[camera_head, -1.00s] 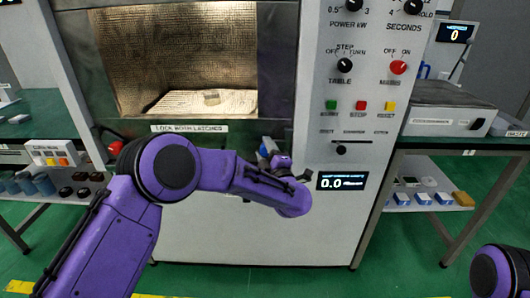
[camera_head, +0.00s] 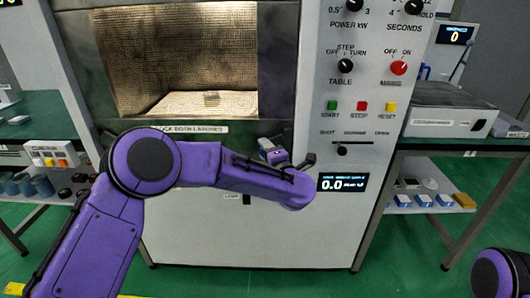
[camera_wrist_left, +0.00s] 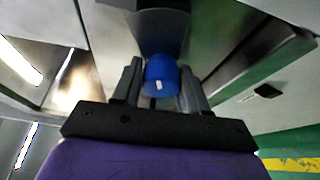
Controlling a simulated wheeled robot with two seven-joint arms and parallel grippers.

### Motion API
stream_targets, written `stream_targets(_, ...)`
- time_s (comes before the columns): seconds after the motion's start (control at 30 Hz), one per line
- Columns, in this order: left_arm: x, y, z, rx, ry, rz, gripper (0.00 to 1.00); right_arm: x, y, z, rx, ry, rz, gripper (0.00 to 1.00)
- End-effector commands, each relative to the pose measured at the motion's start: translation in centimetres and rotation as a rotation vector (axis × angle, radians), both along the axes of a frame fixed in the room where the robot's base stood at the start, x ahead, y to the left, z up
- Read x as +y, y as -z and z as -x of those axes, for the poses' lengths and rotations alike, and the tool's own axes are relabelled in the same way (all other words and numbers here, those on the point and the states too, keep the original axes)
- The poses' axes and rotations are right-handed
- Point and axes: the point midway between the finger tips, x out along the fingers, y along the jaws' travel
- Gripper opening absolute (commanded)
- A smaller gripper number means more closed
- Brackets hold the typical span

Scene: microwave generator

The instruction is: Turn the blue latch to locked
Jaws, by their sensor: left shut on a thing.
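The blue latch (camera_wrist_left: 161,76) shows in the left wrist view as a round blue knob with a small white mark. My left gripper (camera_wrist_left: 160,85) has a finger on each side of it and is shut on it. In the head view my left gripper (camera_head: 272,152) is at the right lower part of the microwave front, mostly hidden by my own purple arm. The latch cannot be made out clearly there, and its turn angle cannot be read. My right gripper is outside both views.
A label about locking both latches (camera_head: 190,128) sits below the mesh window (camera_head: 180,50). The control panel (camera_head: 360,120) with knobs and coloured buttons is just right of my left gripper. Side tables stand left and right (camera_head: 455,146).

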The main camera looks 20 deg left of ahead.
Motion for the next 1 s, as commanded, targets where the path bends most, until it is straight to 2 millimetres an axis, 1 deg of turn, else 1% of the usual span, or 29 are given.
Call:
stream_targets(0.4,-0.15,-0.02,0.00,-0.010,0.004,0.036,0.13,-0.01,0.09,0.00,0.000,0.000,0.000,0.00)
stream_targets(1.0,-0.13,-0.07,-0.02,-0.011,0.004,0.037,0.13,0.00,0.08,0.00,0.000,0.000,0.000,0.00)
